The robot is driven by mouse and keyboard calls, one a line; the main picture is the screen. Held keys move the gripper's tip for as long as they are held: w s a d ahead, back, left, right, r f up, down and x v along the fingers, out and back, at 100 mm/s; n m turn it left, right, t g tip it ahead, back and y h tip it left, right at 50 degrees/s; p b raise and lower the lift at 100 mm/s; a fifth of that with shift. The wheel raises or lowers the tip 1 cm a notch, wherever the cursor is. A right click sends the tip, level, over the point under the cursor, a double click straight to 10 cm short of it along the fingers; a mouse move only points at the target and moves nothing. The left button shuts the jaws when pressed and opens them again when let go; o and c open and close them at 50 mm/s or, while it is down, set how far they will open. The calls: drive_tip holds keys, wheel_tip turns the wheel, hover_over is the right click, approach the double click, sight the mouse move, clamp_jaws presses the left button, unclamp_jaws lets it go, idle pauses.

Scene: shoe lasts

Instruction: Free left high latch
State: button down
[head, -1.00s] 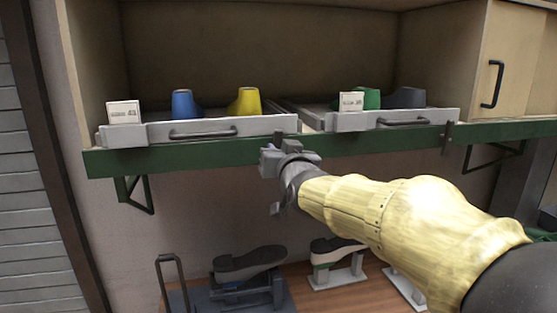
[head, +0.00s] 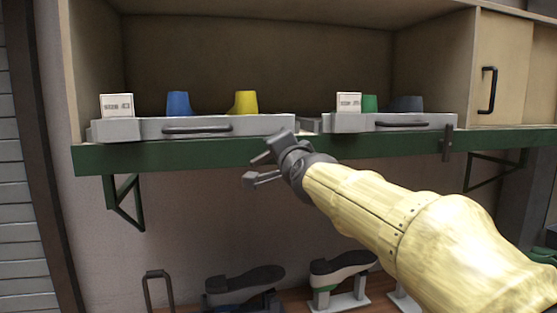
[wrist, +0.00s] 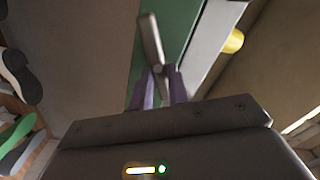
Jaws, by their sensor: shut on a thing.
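The left high latch (wrist: 151,38) is a grey bar with a round pivot on the green shelf edge. In the wrist view it lies mostly along the green edge, slightly slanted, beside the left tray's front and not across it. My gripper (wrist: 161,82) has its two purple fingers close together at the latch's pivot end, shut on it. In the head view my gripper (head: 264,166) is at the green edge under the right end of the left tray (head: 190,128); there it largely hides the latch.
The right tray (head: 390,122) stands beside the left one, with an upright dark latch (head: 447,142) at its right end. Blue (head: 178,103) and yellow (head: 245,102) lasts sit in the left tray. A green bracket (head: 124,202) is below the shelf. Shoes on stands (head: 340,268) are lower down.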

drive_tip(key=m, duration=0.4)
drive_tip(key=m+b, duration=0.1)
drive_tip(key=shift+f+m, duration=0.35)
drive_tip(key=shift+m, duration=0.05)
drive_tip(key=c, duration=1.3)
unclamp_jaws()
drive_tip(key=shift+c, duration=0.2)
